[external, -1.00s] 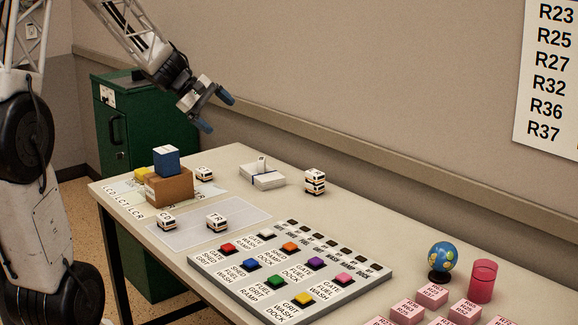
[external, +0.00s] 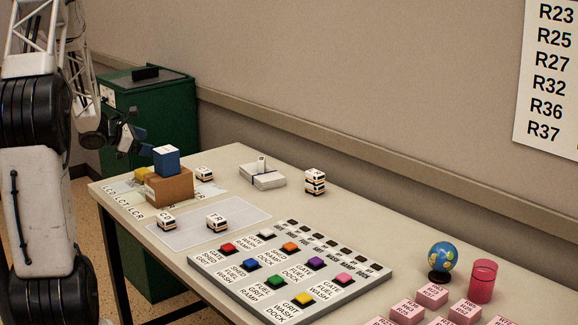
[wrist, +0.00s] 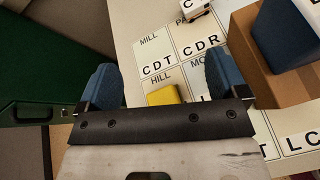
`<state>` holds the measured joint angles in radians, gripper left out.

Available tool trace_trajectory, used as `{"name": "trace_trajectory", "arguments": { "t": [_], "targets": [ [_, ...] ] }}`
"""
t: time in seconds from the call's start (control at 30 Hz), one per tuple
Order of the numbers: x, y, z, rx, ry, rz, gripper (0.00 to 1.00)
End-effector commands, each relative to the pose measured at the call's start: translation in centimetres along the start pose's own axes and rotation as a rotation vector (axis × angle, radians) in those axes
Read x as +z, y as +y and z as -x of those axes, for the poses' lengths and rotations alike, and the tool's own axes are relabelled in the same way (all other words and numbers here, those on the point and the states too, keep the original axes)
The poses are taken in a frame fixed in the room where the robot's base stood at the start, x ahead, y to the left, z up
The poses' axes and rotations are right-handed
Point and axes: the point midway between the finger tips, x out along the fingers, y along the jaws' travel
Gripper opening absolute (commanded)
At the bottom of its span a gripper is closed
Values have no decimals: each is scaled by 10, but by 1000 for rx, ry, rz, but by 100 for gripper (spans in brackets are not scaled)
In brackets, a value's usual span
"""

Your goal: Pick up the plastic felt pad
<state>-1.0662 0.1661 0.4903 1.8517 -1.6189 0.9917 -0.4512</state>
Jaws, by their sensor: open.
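Nothing in view is clearly marked as the plastic felt pad. A small yellow block (external: 141,174) lies on the lettered sheet at the table's left end, and it also shows in the wrist view (wrist: 163,95). In the wrist view it sits low between my fingers, partly hidden by the gripper body. My gripper (wrist: 162,75) is open with blue fingers and nothing between them that I can see held. In the external view my gripper (external: 132,143) hangs above the table's left end, near the yellow block and apart from it.
A brown box (external: 170,187) with a blue block (external: 166,159) on top stands right beside the yellow block. Small lettered vehicles (external: 217,223) stand nearby. A green cabinet (external: 165,110) is behind the left end. A button panel (external: 290,275) fills the table's middle.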

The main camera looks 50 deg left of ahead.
Motion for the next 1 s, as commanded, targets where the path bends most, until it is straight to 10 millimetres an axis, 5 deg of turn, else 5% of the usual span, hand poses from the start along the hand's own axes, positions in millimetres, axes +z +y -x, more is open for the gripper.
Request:
{"name": "trace_trajectory", "arguments": {
  "t": [0.1, 0.33, 1.0],
  "targets": [
    [-49, 6, 16, 42, -5, 126, 92],
    [-102, 9, 34, 95, -20, 272, 92],
    [-111, 10, 26, 105, -24, 301, 92]
  ]
}}
